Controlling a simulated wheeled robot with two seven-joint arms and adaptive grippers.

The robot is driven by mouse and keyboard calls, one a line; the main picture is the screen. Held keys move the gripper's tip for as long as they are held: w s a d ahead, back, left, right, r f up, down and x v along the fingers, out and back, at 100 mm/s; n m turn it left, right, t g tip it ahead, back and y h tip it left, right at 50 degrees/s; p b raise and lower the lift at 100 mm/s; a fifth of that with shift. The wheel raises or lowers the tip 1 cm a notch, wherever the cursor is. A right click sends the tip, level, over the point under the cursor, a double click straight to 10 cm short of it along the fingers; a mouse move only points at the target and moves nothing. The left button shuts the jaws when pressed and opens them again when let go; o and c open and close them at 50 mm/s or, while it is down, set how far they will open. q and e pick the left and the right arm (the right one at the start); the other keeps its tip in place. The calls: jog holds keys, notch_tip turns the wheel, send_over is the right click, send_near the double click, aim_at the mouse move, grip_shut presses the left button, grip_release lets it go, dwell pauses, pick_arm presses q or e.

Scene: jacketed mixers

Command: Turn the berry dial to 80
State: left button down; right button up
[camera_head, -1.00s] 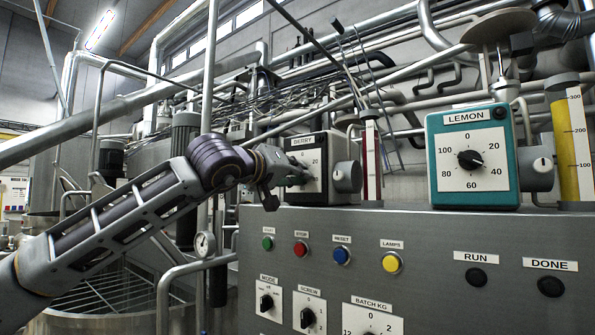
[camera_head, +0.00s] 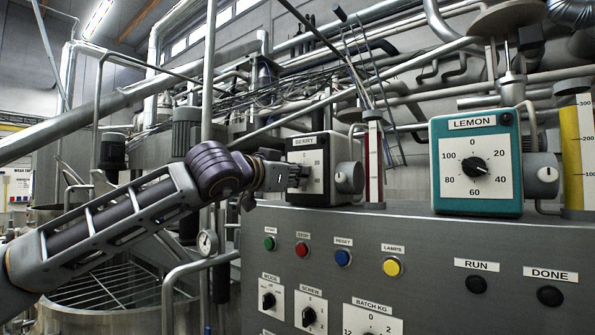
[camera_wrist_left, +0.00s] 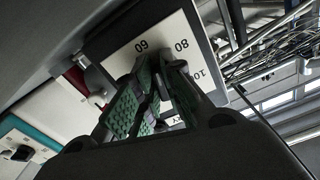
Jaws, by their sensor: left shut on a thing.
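The berry dial box (camera_head: 314,190), dark with a white scale plate, stands on the left end of the grey panel. A "BERRY" label (camera_head: 303,141) sits at its top. My left gripper (camera_head: 296,175) reaches in from the left and is shut on the berry dial's knob, which it hides in the head view. In the left wrist view the green-padded fingers (camera_wrist_left: 153,98) are against the white scale plate (camera_wrist_left: 172,28), where 60, 80 and part of 100 can be read. The knob's pointer is hidden, so its setting cannot be told. My right gripper is not in view.
The teal lemon dial (camera_head: 476,162) stands to the right, with a yellow gauge (camera_head: 579,150) beside it. A red gauge (camera_head: 374,165) stands right of the berry box.

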pick_arm(q)
jog(key=m+p, duration=0.3)
jog(key=m, duration=0.3)
jog(key=shift+w+a+f+p, duration=0.1)
jog(key=shift+w+p, duration=0.05)
jog(key=shift+p, duration=0.2)
jog(key=shift+m+p, duration=0.6)
jog(key=shift+m, duration=1)
jog(key=c, duration=1.5)
grip_release()
jog(key=shift+a, duration=0.1)
jog(key=shift+r, duration=0.2)
jog(key=shift+v, duration=5.95)
